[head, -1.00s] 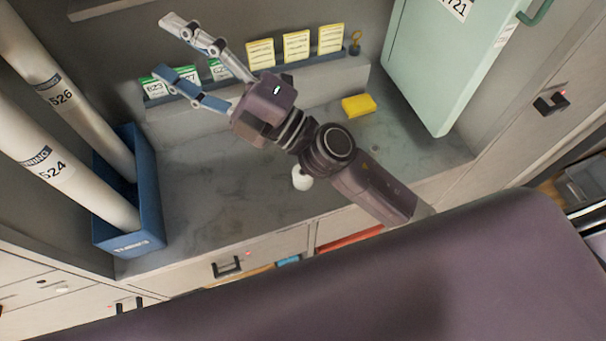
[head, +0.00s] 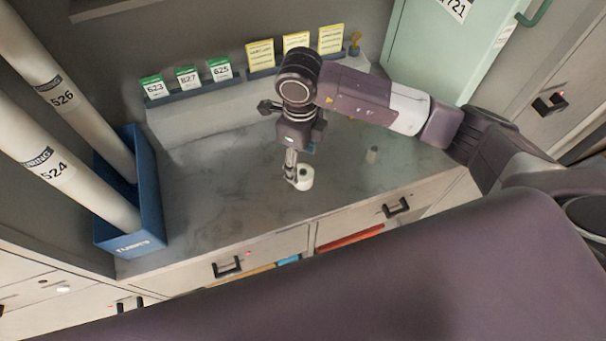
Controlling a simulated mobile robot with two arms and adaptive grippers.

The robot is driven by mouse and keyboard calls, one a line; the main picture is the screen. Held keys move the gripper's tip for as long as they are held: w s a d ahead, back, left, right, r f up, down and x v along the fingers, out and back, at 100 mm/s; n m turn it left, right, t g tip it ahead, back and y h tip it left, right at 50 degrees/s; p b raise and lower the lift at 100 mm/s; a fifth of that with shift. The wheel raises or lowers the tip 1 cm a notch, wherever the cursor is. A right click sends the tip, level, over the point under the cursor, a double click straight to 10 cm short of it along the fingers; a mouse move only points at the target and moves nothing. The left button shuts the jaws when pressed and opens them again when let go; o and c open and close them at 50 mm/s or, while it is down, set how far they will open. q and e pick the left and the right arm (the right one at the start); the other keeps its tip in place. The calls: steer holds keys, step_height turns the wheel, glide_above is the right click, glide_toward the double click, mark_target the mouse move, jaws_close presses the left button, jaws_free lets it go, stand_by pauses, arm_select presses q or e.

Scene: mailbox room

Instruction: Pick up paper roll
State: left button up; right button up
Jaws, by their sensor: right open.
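A small white paper roll (head: 305,178) stands on the grey marble counter, near the middle of its front part. My right gripper (head: 297,168) points down right at the roll, with its jaws open. One grey finger reaches down at the roll's left side and overlaps it in the picture. The blue-tipped other finger shows only in part behind the roll. I cannot tell whether either finger touches the roll. My left gripper is out of view.
A blue bin (head: 150,215) at the left holds two long white tubes. Green and yellow cards stand along the back ledge. A pale green cabinet door (head: 440,60) stands at the back right. The counter's left middle is clear.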

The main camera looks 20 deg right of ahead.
mark_target(303, 172)
steer(key=f+p, duration=0.1)
steer(key=f, duration=0.2)
steer(key=f+p, duration=0.1)
steer(key=f, duration=0.2)
steer(key=shift+s+d+f+p, duration=0.15)
steer(key=shift+d+p, duration=0.05)
steer(key=shift+p, duration=0.15)
steer(key=shift+f, duration=0.25)
steer(key=c, duration=1.3)
steer(key=shift+o, duration=0.2)
steer(key=shift+r, duration=0.2)
